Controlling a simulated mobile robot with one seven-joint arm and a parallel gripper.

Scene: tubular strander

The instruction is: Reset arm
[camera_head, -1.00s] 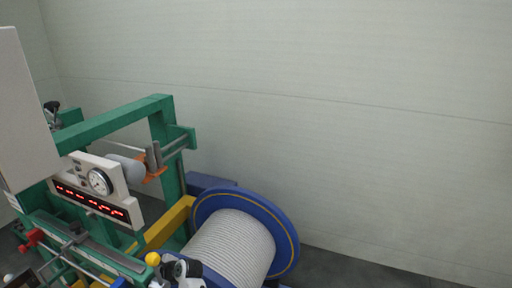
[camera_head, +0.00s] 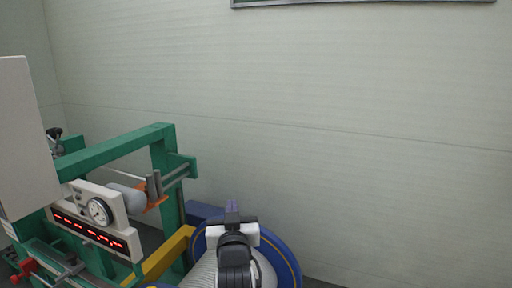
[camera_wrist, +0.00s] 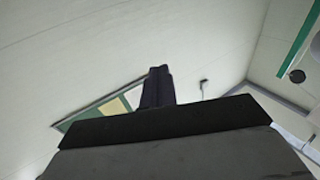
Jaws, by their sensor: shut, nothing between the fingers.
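My gripper (camera_head: 232,206) is raised in front of the blue cable reel at the bottom of the head view. Its dark fingers are together, point upward and hold nothing. In the wrist view the shut fingers (camera_wrist: 157,87) stand out against the pale wall, touching nothing. My arm hides much of the reel's white winding.
The green strander frame (camera_head: 112,148) stands at the left with a gauge panel (camera_head: 98,212) and red displays. The blue reel flange (camera_head: 285,262) and a yellow beam (camera_head: 168,252) are at the bottom. The pale wall behind is clear, with free room at the right.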

